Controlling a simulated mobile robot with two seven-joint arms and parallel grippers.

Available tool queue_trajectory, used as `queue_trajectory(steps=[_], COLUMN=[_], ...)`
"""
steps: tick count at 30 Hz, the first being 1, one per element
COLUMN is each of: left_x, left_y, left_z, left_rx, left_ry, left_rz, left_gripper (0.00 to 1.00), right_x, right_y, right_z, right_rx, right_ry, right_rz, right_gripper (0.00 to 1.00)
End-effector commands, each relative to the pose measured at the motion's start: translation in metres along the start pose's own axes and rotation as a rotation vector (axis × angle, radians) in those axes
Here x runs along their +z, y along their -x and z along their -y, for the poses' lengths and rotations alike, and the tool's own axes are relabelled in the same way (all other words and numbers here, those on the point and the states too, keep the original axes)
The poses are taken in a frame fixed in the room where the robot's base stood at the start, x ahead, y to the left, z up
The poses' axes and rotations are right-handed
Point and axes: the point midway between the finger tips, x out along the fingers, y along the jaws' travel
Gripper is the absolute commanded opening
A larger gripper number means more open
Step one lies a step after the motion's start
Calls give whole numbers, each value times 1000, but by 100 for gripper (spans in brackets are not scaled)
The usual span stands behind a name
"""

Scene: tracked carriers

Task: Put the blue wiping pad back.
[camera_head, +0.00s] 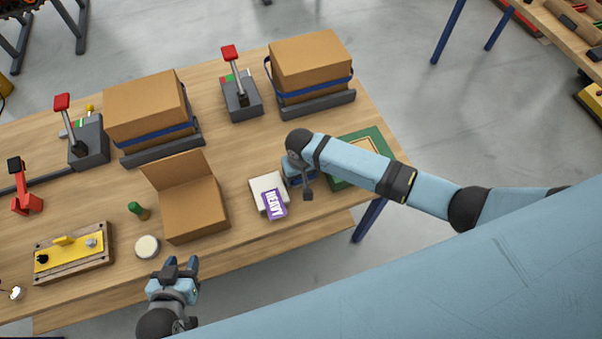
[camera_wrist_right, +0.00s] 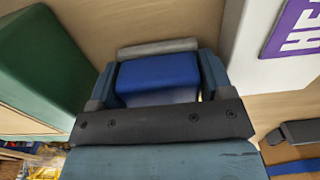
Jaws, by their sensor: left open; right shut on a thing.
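The blue wiping pad (camera_wrist_right: 158,73) is between the two fingers of my right gripper (camera_wrist_right: 160,82) in the right wrist view, with a grey strip along its far edge. In the head view my right gripper (camera_head: 300,177) is low over the table, between the white box with the purple HEAVY label (camera_head: 267,186) and a green-edged tray or board (camera_head: 378,139). The arm hides most of the pad there, and I cannot tell whether it touches the table. My left gripper (camera_head: 181,265) is open and empty at the table's front edge.
An open cardboard box (camera_head: 195,209), a green-topped object (camera_head: 138,210) and a white round item (camera_head: 147,247) are on the table (camera_head: 240,228). Two strapped cartons (camera_head: 148,105) (camera_head: 310,62) and red-handled lever units (camera_head: 240,97) (camera_head: 88,145) stand behind. A yellow panel (camera_head: 73,252) is at left.

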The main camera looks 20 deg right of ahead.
Motion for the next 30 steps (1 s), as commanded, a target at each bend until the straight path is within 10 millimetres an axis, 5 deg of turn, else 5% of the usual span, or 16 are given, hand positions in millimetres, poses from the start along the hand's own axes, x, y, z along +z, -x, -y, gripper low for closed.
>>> queue_trajectory(steps=[9, 10, 12, 23, 30], left_x=[0, 0, 0, 0, 0], left_y=[0, 0, 0, 0, 0], left_z=[-1, -1, -1, -1, 0], left_rx=[2, 2, 2, 2, 1], left_ry=[0, 0, 0, -1, -1], left_rz=[0, 0, 0, 0, -1], left_gripper=[43, 43, 43, 43, 43], right_x=[0, 0, 0, 0, -1], right_y=[-3, -3, -3, 6, 51], right_z=[0, 0, 0, 0, 0], right_rx=[0, 0, 0, 0, -1], right_ry=[0, -1, 0, 0, 0], right_rz=[0, 0, 0, 0, -3], right_gripper=[45, 76, 84, 84, 84])
